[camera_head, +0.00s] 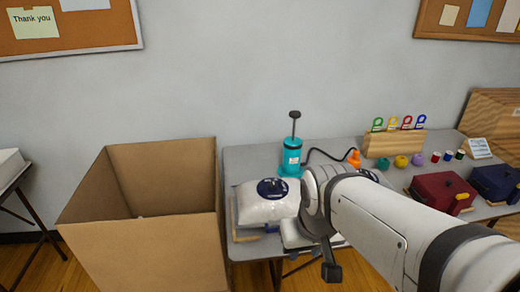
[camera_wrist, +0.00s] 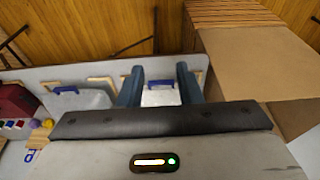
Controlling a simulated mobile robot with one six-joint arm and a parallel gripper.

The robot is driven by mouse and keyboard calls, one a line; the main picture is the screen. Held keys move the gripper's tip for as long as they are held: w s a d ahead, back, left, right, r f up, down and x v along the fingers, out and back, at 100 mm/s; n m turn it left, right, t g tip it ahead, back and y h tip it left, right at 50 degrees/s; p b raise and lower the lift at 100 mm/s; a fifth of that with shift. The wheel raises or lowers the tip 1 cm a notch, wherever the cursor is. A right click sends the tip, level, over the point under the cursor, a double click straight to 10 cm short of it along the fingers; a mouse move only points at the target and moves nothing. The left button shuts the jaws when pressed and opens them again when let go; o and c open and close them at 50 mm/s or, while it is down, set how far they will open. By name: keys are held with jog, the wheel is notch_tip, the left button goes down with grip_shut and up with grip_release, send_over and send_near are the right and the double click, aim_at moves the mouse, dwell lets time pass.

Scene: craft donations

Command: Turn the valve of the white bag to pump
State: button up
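The white bag (camera_head: 262,210) lies puffed up at the left end of the grey table in the head view. Its dark blue round valve (camera_head: 272,188) faces up; the small markings are too small to read. In the wrist view a white bag (camera_wrist: 158,97) with a blue bar shows between my fingers; its valve is not clear there. My gripper (camera_wrist: 160,70) is open with nothing between its fingertips.
A large open cardboard box (camera_head: 170,255) stands left of the table. Another pale bag (camera_head: 297,238) lies partly behind my arm. A red bag (camera_head: 440,187) and a dark blue bag (camera_head: 493,181) lie to the right. Yarn balls, spools and a wooden rack (camera_head: 395,143) stand behind.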

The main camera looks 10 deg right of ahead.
jog(key=t, duration=0.2)
send_over(273, 182)
jog(key=s, duration=0.3)
notch_tip(273, 182, down, 6)
jog(key=x, duration=0.6)
jog(key=shift+f+p, duration=0.4)
jog(key=shift+f, duration=0.05)
grip_shut()
